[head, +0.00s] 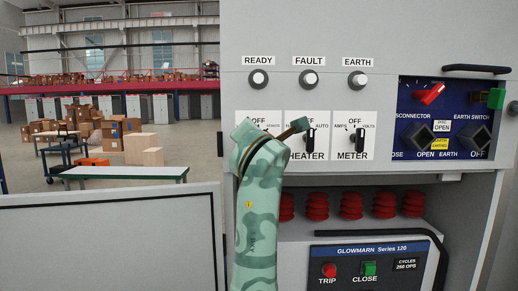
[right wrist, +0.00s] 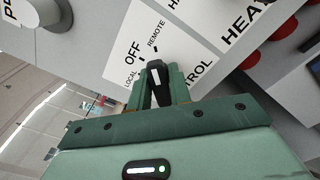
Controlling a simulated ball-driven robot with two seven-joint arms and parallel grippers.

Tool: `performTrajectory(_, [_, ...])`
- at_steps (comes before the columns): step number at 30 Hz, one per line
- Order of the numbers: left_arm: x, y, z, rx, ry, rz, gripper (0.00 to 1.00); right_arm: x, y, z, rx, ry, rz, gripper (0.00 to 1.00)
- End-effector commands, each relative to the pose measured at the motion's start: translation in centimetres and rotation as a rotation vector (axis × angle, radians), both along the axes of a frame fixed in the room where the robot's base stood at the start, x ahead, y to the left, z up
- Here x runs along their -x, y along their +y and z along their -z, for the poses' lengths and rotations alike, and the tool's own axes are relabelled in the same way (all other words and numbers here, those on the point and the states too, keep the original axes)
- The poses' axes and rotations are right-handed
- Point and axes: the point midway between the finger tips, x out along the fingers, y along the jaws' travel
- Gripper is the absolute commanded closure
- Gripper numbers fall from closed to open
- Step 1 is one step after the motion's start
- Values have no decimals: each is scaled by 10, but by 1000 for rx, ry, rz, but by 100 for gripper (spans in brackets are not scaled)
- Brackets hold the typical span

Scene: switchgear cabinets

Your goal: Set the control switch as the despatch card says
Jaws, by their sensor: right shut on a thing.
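The control switch (right wrist: 155,77) is a black knob with a white pointer line, on a white plate (right wrist: 113,65) marked OFF, LOCAL, REMOTE and CONTROL in the right wrist view. My right gripper (right wrist: 161,76) is shut on this knob, one green finger on each side. I see no despatch card in either view. My left gripper is not in view.
The heater switch (head: 310,138) and meter switch (head: 359,140) are close on the right. READY, FAULT and EARTH lamps (head: 258,79) sit above. A blue disconnector panel (head: 408,92) is at right. Red insulators (head: 351,205) and a TRIP/CLOSE panel (head: 325,253) are below.

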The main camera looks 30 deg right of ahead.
Motion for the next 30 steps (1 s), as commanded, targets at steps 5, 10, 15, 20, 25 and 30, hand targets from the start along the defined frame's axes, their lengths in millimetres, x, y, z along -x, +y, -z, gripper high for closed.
performTrajectory(5, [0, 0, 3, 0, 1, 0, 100, 0, 0, 1, -16, -8, -1, 100])
performTrajectory(10, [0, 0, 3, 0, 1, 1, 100, 0, 0, 0, -17, -9, -1, 100])
performTrajectory(15, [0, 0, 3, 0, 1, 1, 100, 0, 0, 0, -16, -8, -1, 77])
performTrajectory(20, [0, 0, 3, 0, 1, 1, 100, 0, 0, 0, -16, -9, -1, 62])
performTrajectory(25, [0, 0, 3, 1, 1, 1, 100, 0, 0, 0, -15, -8, -1, 62])
performTrajectory(30, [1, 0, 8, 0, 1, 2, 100, 12, 8, 1, -15, -11, -1, 62])
